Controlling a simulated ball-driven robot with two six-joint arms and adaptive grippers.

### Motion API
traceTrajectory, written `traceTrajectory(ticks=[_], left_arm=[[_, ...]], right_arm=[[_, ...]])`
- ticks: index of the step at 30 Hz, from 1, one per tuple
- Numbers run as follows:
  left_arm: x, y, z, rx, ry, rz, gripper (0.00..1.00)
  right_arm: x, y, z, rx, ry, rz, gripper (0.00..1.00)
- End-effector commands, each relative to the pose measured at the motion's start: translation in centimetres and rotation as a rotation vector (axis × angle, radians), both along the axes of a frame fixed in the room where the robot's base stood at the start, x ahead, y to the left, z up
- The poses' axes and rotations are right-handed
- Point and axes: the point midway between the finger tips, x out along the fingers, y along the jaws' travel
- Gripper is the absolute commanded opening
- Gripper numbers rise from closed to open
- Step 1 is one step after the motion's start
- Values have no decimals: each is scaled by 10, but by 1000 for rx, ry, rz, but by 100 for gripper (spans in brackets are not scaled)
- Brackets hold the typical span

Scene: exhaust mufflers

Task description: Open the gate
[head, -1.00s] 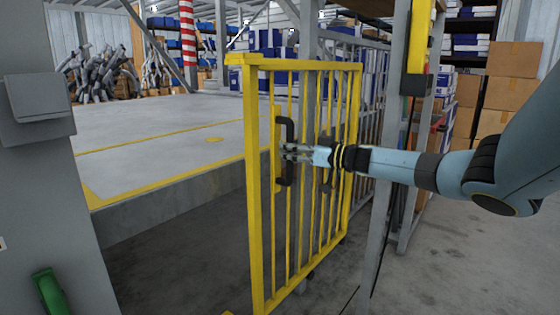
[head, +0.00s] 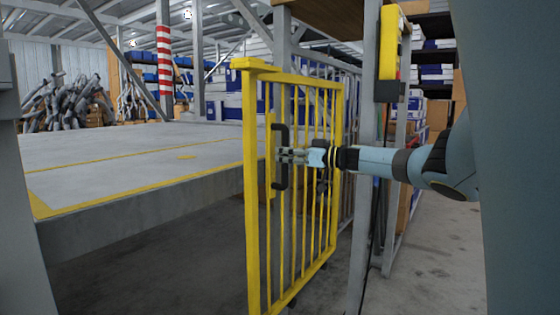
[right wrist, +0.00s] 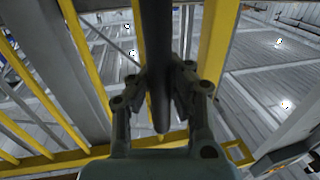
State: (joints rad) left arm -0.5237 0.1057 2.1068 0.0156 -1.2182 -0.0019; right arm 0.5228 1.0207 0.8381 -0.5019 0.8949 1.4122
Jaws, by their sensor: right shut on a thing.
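The yellow barred gate (head: 250,190) stands at an angle in the middle of the head view, swung away from the grey post at the left. Its black handle (head: 281,176) is a vertical bar on the gate's free-edge side. My right gripper (head: 286,155) comes in from the right and is shut on the handle. In the right wrist view the two fingers (right wrist: 162,95) press on both sides of the dark handle bar (right wrist: 158,50), with yellow gate bars (right wrist: 217,40) around it. My left gripper is not in view.
A raised concrete platform (head: 120,160) with a yellow edge lies behind and left of the gate. A grey post (head: 365,190) stands just right of the gate. Shelves with blue and white boxes fill the back. The floor at the lower right (head: 430,260) is clear.

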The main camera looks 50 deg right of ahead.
Motion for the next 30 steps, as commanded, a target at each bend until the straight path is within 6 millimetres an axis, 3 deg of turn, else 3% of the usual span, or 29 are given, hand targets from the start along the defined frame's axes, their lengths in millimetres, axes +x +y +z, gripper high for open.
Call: traceTrajectory(ticks=[1,12,13,20,30], left_arm=[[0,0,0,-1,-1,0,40],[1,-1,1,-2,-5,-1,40],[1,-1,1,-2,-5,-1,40],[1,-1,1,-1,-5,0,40],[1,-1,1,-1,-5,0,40]], right_arm=[[-2,-3,-7,-3,13,-5,0],[-2,-4,-6,-2,13,-6,0],[-2,-4,-6,-2,13,-6,12],[-1,-3,-3,-1,7,-4,42],[-3,-3,-1,-1,4,-2,44]])
